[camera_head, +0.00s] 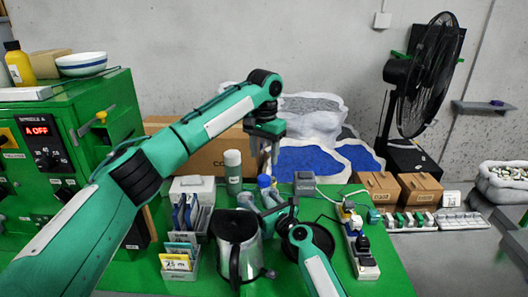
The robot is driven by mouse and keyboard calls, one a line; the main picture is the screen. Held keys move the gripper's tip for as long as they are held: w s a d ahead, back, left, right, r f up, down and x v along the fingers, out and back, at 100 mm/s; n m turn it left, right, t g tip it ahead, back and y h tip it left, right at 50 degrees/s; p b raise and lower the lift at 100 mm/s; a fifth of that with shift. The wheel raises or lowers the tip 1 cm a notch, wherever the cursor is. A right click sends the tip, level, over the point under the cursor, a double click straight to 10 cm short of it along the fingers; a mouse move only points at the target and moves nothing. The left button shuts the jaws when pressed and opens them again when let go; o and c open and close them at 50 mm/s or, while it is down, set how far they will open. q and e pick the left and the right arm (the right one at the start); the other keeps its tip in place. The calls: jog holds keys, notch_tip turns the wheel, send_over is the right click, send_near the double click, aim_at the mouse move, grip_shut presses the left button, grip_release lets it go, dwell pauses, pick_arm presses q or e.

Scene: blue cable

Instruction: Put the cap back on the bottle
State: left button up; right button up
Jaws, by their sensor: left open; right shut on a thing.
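A small blue-topped bottle (271,198) stands on the green table, behind and right of the metal jug. My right gripper (277,208) reaches to it from the front right and appears shut on its body; the arm partly hides the contact. My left gripper (266,160) points down just above the bottle's blue top, its fingers open. I cannot tell whether the blue top is a loose cap, or whether anything lies between the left fingers. A grey-green bottle (233,178) stands upright to the left, apart from both grippers.
A metal jug (236,245) stands close in front of the bottle. A card holder (179,262) and a tool box (190,206) are left. A power strip (362,258) lies right, brown boxes (378,187) behind it. A green machine (75,125) fills the left side.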

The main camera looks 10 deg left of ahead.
aim_at(264, 177)
pick_arm(q)
jog(key=shift+n, duration=1)
jog(key=shift+f, duration=3.95)
jog(key=shift+c, duration=0.4)
jog(key=c, duration=0.9)
jog(key=shift+m, duration=0.9)
jog(key=o, duration=1.1)
jog(key=shift+r, duration=0.1)
